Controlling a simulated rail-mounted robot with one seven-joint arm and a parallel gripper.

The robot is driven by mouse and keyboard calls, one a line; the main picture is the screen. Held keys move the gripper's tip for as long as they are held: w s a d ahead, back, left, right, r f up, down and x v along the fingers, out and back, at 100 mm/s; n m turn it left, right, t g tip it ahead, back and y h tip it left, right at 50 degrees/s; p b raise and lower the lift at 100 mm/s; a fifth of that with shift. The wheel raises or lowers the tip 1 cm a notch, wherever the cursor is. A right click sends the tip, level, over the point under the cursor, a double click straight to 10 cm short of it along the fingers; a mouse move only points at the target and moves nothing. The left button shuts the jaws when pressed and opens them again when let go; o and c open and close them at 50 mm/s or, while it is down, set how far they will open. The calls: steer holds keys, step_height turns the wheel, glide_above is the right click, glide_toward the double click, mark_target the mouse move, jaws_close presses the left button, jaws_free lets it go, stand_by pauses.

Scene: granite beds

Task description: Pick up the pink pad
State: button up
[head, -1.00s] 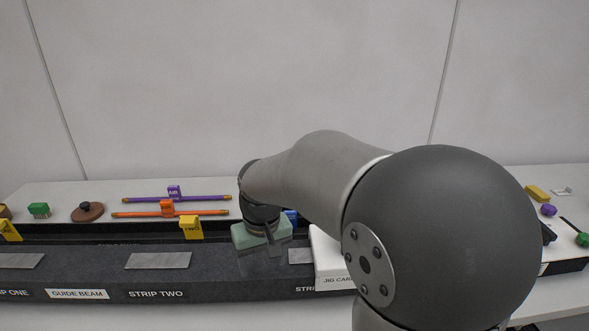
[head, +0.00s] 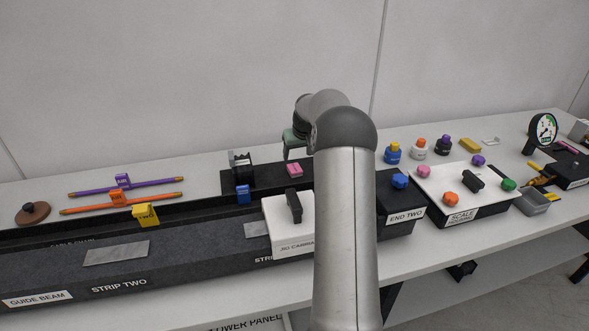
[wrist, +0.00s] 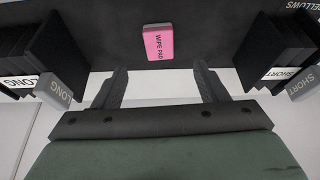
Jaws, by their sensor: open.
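The pink pad (wrist: 158,43), labelled "WIPE PAD", lies flat on a dark surface, ahead of my fingertips in the wrist view. In the head view the pink pad (head: 295,170) is on the dark tray behind the white jig carriage. My gripper (wrist: 160,85) is open and empty, its two dark fingers spread on either side of the pad's line, apart from it. In the head view my green gripper body (head: 293,140) shows above the back of the bench; its fingers are hard to make out there.
The white jig carriage (head: 287,226) with a black handle stands in front of the pad. Bottles (head: 393,153) stand to the right.

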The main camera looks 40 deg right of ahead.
mark_target(295, 168)
steer(key=p+x, duration=0.2)
steer(key=x, duration=0.7)
steer(key=shift+d, duration=0.1)
steer(key=shift+c, duration=0.3)
steer(key=c, duration=1)
